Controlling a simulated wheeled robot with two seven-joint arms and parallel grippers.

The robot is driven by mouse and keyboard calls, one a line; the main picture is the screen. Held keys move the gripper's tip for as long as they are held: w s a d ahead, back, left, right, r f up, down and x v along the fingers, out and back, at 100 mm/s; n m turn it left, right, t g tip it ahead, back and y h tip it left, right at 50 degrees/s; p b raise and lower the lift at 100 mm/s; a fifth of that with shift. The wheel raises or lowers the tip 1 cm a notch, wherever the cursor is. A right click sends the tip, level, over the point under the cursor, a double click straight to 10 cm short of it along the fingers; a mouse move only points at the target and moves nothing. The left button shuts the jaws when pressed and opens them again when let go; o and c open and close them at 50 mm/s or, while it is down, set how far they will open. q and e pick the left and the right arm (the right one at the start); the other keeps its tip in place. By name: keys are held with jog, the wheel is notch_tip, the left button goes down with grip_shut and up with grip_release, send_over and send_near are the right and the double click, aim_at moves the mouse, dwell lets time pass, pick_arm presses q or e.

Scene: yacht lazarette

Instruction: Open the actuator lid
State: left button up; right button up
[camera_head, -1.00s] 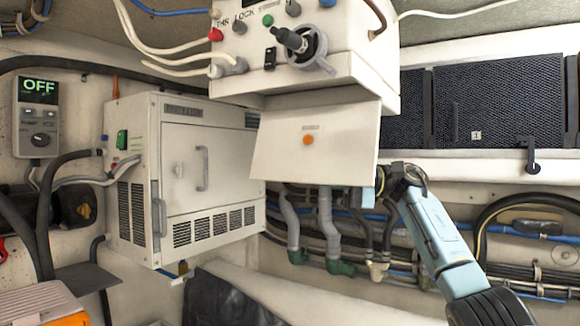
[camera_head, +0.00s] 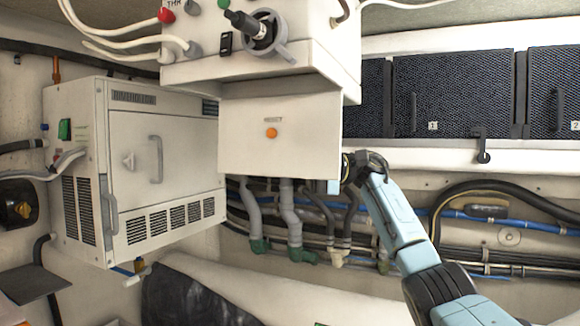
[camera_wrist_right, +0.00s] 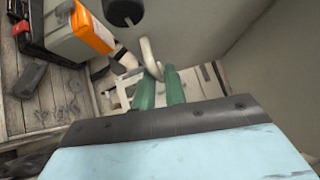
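A white panel with an orange button (camera_head: 271,133) marked RESET hangs below a white control box (camera_head: 300,72); I take this panel to be the actuator lid, though no label reads so. My right arm comes in from the lower right. Its wrist is at the panel's lower right corner, and a pale blue part of the right gripper (camera_head: 333,187) shows just under the bottom edge; the panel hides the rest. My left gripper is not in view.
A white cabinet (camera_head: 187,150) with a handle stands left of the panel. Grey hoses with green elbows (camera_head: 300,255) and several cables run below it. Dark mesh lockers (camera_head: 455,95) line the right. In the right wrist view, an orange-and-white box (camera_wrist_right: 85,30) lies on planks.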

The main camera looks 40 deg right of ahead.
jog(key=o, duration=0.4)
jog(key=shift+s+a+r, duration=0.15)
jog(key=shift+a, duration=0.05)
jog(key=shift+d, duration=0.1)
jog(key=shift+d, duration=0.25)
jog(key=shift+p+v, duration=2.1)
jog(key=shift+v, duration=4.3)
